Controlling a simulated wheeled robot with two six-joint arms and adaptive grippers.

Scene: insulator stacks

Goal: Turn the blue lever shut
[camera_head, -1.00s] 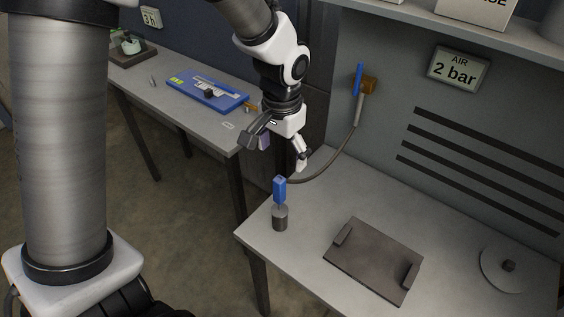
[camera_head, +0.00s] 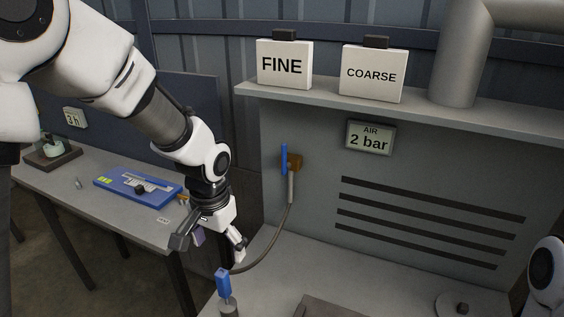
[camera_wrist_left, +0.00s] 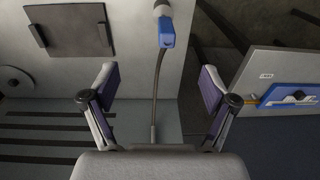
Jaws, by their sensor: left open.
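The blue lever (camera_head: 284,159) stands upright on a brass valve (camera_head: 295,163) on the grey back panel. A grey pipe hangs below the valve and runs into a hose. My left gripper (camera_head: 212,246) is open and empty, in front of the panel, below and to the left of the lever, not touching it. In the left wrist view the two fingers of my left gripper (camera_wrist_left: 154,82) are spread wide, with the hose (camera_wrist_left: 156,85) showing between them. The lever does not show in that view. My right gripper is out of view.
A shelf (camera_head: 400,104) with FINE (camera_head: 284,66) and COARSE (camera_head: 371,75) signs juts out above the valve. The panel around the lever looks clear. A side table (camera_head: 110,207) is at left.

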